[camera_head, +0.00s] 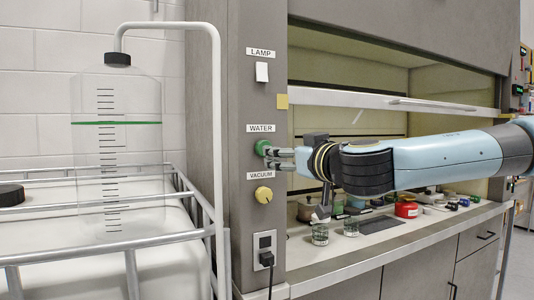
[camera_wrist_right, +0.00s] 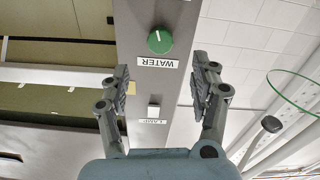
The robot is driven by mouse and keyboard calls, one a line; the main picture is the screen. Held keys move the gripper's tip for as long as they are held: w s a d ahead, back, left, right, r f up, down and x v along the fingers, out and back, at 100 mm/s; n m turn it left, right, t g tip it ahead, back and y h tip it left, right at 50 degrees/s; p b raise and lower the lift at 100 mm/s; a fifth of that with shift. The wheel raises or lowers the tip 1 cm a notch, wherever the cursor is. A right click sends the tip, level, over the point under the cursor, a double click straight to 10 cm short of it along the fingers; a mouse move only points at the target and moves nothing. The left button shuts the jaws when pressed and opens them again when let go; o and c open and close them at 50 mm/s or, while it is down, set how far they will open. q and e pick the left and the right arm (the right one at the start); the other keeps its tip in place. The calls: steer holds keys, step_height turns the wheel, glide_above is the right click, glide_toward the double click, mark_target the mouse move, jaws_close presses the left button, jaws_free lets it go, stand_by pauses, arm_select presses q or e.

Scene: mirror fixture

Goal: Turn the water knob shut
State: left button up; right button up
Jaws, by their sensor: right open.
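The green water knob (camera_head: 262,147) is on the grey post of the fume hood, under the WATER label (camera_head: 260,128). In the right wrist view, which is turned upside down, the knob (camera_wrist_right: 160,41) is round with a short white mark. My right gripper (camera_head: 273,157) reaches in from the right, with its fingertips close to the knob in the head view. In the wrist view the right gripper (camera_wrist_right: 162,72) is open and empty. Its two fingers are spread wide, and the knob shows beyond the tips, between them. My left gripper is not in view.
A yellow VACUUM knob (camera_head: 264,194) sits below and a white LAMP switch (camera_head: 262,72) above. A black plug (camera_head: 267,259) is in the socket lower down. Glass beakers (camera_head: 320,233) and a red container (camera_head: 406,209) stand on the hood bench.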

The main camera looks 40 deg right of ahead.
mark_target(258, 148)
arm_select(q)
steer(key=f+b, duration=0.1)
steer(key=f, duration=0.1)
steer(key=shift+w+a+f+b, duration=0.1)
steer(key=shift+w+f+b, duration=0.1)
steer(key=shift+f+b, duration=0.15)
arm_select(e)
steer(key=x, duration=0.9)
steer(key=shift+w, duration=0.35)
steer(key=shift+d+f, duration=0.1)
steer(key=c, duration=1.2)
